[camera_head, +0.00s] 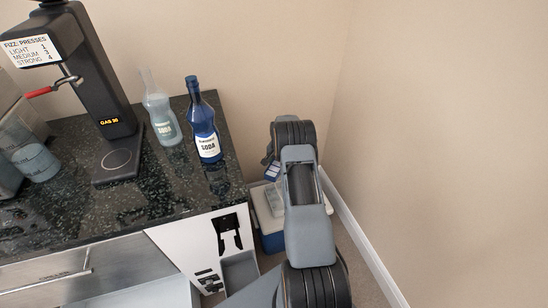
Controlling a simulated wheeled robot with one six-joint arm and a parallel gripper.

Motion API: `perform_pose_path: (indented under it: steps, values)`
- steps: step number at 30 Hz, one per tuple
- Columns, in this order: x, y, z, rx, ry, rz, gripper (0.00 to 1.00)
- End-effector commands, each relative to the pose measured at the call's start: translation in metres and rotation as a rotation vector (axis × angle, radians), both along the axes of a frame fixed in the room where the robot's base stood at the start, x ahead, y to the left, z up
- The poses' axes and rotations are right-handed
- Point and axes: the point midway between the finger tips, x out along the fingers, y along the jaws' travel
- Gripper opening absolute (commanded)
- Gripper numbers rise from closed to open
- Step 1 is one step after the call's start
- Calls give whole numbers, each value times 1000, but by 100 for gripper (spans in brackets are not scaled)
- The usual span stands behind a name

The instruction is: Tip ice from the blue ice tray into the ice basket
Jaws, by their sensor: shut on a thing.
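The tray is held above a blue box with a white top (262,213). A pale, clear container (274,199), perhaps the ice basket, shows on that top, partly covered by my arm. I cannot tell how far the tray is tilted or whether it holds ice.
A dark speckled counter (130,196) stands on the left. On it are a blue soda bottle (204,124), a clear soda bottle (162,117) and a black fizz machine (88,75). A beige wall (440,130) with a white skirting board closes the right side.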

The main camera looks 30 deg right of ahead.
Motion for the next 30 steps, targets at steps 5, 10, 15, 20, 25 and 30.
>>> perform_pose_path:
  steps: [5, 10, 15, 20, 25, 30]
  values:
    - [-2, -8, -5, 27, -38, -23, 35]
    - [-5, -11, -22, 81, -130, -25, 35]
    - [-6, -11, -33, 128, -213, -22, 35]
    - [-7, -11, -41, 158, -270, -21, 35]
    - [-8, -10, -48, 187, -311, -20, 35]
    - [-9, -11, -54, 212, -356, -19, 35]
